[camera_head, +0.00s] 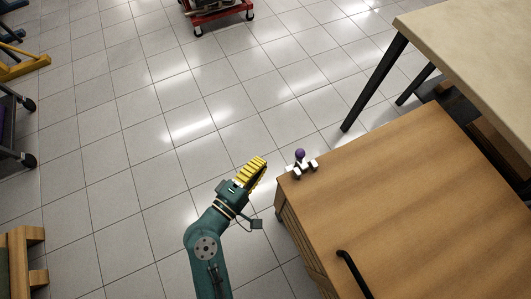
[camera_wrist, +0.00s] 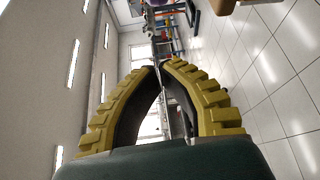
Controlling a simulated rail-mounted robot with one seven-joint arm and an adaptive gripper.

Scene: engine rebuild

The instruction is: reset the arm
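My gripper (camera_head: 262,160) is at the end of my teal arm in the head view, over the tiled floor just left of the wooden cabinet's corner. Its yellow ribbed fingers point up and to the right. In the wrist view the two fingers (camera_wrist: 159,65) curve inward and their tips come together. No object shows between them. The gripper is apart from the small white and purple object on the cabinet.
A pale table (camera_head: 480,45) stands behind, right. A red wheeled stand (camera_head: 222,14) is far back. The middle floor is clear.

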